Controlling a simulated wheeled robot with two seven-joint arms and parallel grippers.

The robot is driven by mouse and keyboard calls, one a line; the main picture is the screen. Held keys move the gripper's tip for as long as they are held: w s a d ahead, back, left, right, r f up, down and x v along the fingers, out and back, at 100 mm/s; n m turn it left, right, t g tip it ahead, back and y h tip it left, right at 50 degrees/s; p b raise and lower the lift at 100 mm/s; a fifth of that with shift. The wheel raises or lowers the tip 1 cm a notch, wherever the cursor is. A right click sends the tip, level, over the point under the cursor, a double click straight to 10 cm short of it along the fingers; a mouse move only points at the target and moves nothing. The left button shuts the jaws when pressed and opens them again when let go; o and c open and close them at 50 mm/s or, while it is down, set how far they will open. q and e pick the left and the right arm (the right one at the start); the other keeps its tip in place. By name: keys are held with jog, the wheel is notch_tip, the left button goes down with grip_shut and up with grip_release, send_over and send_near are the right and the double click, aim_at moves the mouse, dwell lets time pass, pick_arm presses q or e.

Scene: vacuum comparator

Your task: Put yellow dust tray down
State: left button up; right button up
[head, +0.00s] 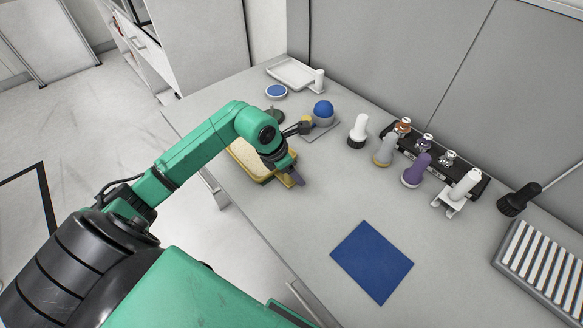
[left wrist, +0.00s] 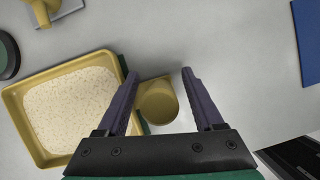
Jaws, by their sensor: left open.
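The yellow dust tray (head: 250,172) rests on the grey table near its left edge, partly hidden by my left arm in the head view. In the left wrist view the tray (left wrist: 20,128) holds pale, speckled grains. A rounded yellow handle (left wrist: 158,104) sticks out from its right side. My left gripper (head: 295,178) is over the tray's handle end. In the left wrist view its dark fingers (left wrist: 160,76) are spread wide, with the handle between them and nearer the left finger. Whether a finger touches it, I cannot tell. My right gripper is in neither view.
Several bottles and a black rack (head: 470,183) stand right. A blue mat (head: 372,262) lies in front, with clear table around it.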

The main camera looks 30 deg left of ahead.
pick_arm(q)
jog(key=b+v, duration=0.1)
jog(key=v, duration=1.1)
jog(key=shift+b, duration=0.4)
jog(key=shift+w+r, duration=0.1)
